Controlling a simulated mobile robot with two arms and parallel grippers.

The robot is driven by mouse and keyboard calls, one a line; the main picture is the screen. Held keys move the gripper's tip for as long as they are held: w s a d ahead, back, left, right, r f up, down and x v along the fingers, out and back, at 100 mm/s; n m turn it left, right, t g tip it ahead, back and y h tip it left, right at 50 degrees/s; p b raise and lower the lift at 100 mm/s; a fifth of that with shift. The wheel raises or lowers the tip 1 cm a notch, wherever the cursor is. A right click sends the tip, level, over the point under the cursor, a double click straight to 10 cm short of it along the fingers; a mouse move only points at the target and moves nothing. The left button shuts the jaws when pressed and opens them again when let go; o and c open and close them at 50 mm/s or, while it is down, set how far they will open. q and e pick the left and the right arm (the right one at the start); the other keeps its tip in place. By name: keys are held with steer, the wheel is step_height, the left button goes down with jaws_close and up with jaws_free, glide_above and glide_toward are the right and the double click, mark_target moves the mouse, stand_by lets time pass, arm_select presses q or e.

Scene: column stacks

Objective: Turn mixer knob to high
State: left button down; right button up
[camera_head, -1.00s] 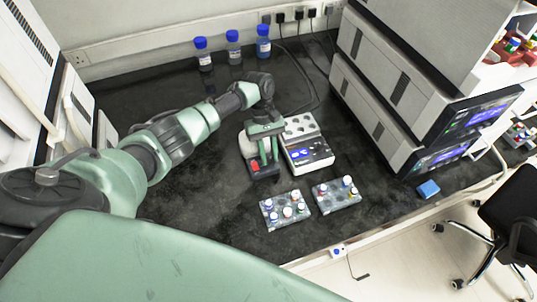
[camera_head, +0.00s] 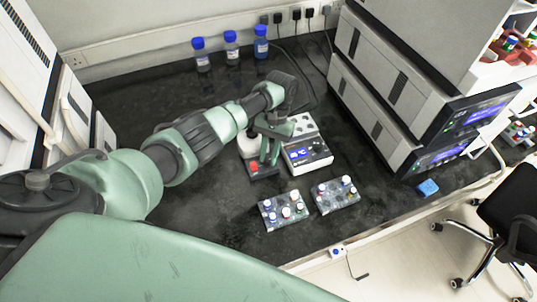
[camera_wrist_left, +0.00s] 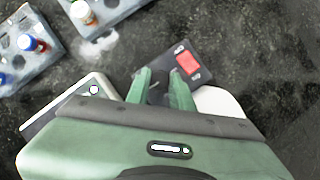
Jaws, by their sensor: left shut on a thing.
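The mixer (camera_head: 262,171) is a small unit with a dark front panel, a red switch and a pale round part behind. It stands on the black bench left of a white device. In the left wrist view, its dark panel (camera_wrist_left: 202,62) and red switch show beside my fingers. My left gripper (camera_head: 268,158) reaches down over the mixer. In the left wrist view, its two green fingers (camera_wrist_left: 160,82) are shut on the dark mixer knob (camera_wrist_left: 158,92), which is mostly hidden between them. The knob's setting cannot be read. My right gripper is not in view.
A white device with a blue display (camera_head: 309,154) stands close on the right. Two vial racks (camera_head: 272,224) (camera_head: 326,207) lie in front. Three blue-capped bottles (camera_head: 231,47) stand at the back. Large stacked instruments (camera_head: 385,115) bound the right side. Bench left of the racks is clear.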

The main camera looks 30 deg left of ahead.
arm_select(q)
steer(key=shift+w+r+m, duration=0.1)
steer(key=shift+m, duration=0.2)
steer(key=c, duration=1.2)
jaws_free()
steer(key=shift+c, duration=0.2)
steer(key=b+v, duration=0.1)
steer(key=v, duration=0.6)
steer(key=shift+r, duration=0.35)
steer(key=shift+d, duration=0.1)
